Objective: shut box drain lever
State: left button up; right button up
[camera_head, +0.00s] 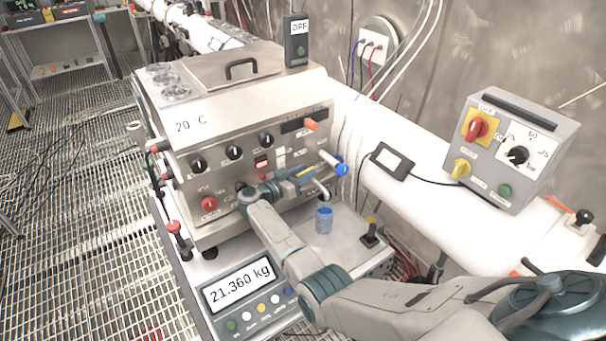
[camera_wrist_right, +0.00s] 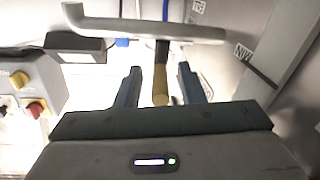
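The steel box (camera_head: 275,115) marked "20 °C" stands on a platform scale. A yellow-handled lever with a dark stem shows in the wrist view (camera_wrist_right: 160,82); I take it to be the drain lever. In the head view it is a small yellow piece (camera_head: 306,171) on the box's front, partly hidden by my gripper. My right gripper (camera_head: 308,174) is at this lever. In the wrist view its two fingers (camera_wrist_right: 159,88) stand open on either side of the handle, with gaps. A pale spout (camera_head: 323,190) is beside the gripper. My left gripper is out of view.
A blue cup (camera_head: 324,220) stands on the scale below the spout. The scale display (camera_head: 240,284) reads 21.360 kg. A control box (camera_head: 512,150) is at right.

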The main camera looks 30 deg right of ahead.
aim_at(304, 172)
jog(key=shift+r+p, duration=0.45)
jog(key=shift+p, duration=0.15)
notch_tip(304, 172, up, 4)
jog(key=p, duration=0.3)
jog(key=shift+f, duration=0.25)
jog(key=s+a, duration=0.3)
jog(key=s, duration=0.4)
jog(key=s+a, duration=0.4)
jog(key=s, duration=0.3)
jog(key=shift+a+r, duration=0.25)
jog(key=shift+a, duration=0.05)
